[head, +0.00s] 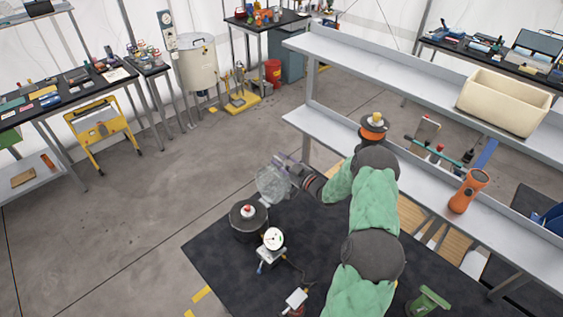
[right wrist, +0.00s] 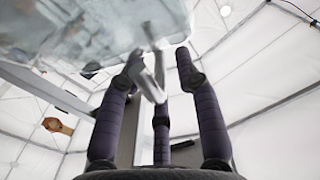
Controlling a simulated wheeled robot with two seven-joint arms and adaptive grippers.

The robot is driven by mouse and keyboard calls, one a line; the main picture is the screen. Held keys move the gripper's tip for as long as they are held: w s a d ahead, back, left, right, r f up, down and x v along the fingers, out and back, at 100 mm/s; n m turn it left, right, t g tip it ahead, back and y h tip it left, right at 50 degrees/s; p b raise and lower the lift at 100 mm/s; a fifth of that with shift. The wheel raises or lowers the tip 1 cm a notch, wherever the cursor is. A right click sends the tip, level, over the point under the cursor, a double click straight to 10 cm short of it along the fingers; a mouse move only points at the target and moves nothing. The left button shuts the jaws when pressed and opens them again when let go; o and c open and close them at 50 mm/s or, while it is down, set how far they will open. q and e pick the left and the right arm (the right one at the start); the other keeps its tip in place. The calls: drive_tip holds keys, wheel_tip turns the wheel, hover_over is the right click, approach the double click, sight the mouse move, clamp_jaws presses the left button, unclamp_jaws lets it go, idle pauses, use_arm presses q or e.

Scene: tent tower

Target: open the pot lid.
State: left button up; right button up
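The dark round pot (head: 240,228) stands on the black mat, with a small red and white piece showing at its top. My right gripper (head: 293,174) is above and to the right of it. A clear, rounded, glass-like piece (head: 273,184), which looks like the lid, is at its fingers, tilted and apart from the pot. In the right wrist view this clear piece (right wrist: 85,35) fills the upper left. Its grey handle (right wrist: 154,78) runs between the dark fingers (right wrist: 160,65), which appear closed around it. My left gripper is not in view.
A white dial gauge (head: 273,239) stands right beside the pot. A grey two-level shelf (head: 410,82) runs along the right, holding an orange-based item (head: 373,128), an orange flashlight (head: 467,191) and a cream bin (head: 505,100). The floor left of the mat is clear.

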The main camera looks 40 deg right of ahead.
drive_tip(key=shift+w, duration=0.1)
clamp_jaws()
drive_tip(key=a+r+n+b, duration=0.1)
drive_tip(key=a+n+b, duration=0.1)
drive_tip(key=a+b, duration=0.2)
drive_tip(key=a, duration=0.3)
drive_tip(key=shift+s+a+r+n, duration=0.2)
drive_tip(key=shift+s+r+n, duration=0.1)
drive_tip(key=shift+n, duration=0.1)
drive_tip(key=shift+o, duration=1.2)
unclamp_jaws()
drive_tip(key=shift+s, duration=0.1)
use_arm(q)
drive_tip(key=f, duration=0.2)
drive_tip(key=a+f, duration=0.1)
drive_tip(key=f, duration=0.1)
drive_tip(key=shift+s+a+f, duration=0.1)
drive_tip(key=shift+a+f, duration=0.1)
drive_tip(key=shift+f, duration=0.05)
use_arm(e)
drive_tip(key=shift+s, duration=0.15)
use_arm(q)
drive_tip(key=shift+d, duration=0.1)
